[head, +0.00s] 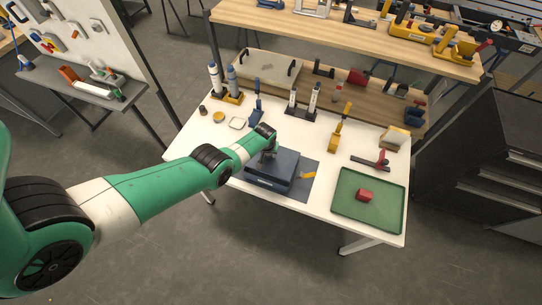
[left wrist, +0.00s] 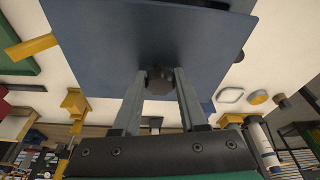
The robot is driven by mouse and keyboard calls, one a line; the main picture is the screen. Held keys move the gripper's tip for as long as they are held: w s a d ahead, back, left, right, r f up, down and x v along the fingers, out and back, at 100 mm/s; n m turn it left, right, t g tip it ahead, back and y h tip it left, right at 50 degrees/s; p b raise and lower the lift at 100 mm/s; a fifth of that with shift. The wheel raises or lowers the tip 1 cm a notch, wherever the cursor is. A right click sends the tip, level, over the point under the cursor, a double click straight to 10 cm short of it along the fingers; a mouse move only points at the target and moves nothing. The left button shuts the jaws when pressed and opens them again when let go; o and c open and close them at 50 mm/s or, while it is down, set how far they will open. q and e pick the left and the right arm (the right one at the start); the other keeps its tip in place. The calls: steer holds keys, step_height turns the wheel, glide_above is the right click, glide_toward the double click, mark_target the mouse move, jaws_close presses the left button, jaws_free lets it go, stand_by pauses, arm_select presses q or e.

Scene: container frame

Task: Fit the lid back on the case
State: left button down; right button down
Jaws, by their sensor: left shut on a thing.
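The dark blue case (head: 265,183) stands on a grey-blue mat (head: 301,192) at the table's front middle. Its flat blue lid (head: 287,162) is over the case; I cannot tell whether it is fully seated. In the left wrist view the lid (left wrist: 150,25) fills the upper middle, with a dark round knob (left wrist: 160,82) between my fingers. My left gripper (head: 269,154) comes in from the left, above the lid, and is shut on that knob; it also shows in the left wrist view (left wrist: 161,75). My right gripper is in neither view.
A green tray (head: 348,215) with a red block (head: 365,195) is at right. A yellow piece (head: 309,175) lies beside the case. Bottles in a yellow holder (head: 230,98), a white-bottle stand (head: 302,113) and a yellow tool (head: 337,138) stand behind. The front left table is mostly clear.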

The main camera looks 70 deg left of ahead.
mark_target(269, 159)
arm_select(q)
steer(key=shift+f+b, duration=2.1)
steer(key=shift+f+b, duration=0.7)
steer(key=shift+c, duration=1.8)
jaws_free()
steer(key=p+v, duration=1.1)
steer(key=p, duration=0.3)
steer(key=shift+d+r, duration=0.15)
steer(key=shift+r, duration=0.25)
steer(key=shift+f, duration=0.1)
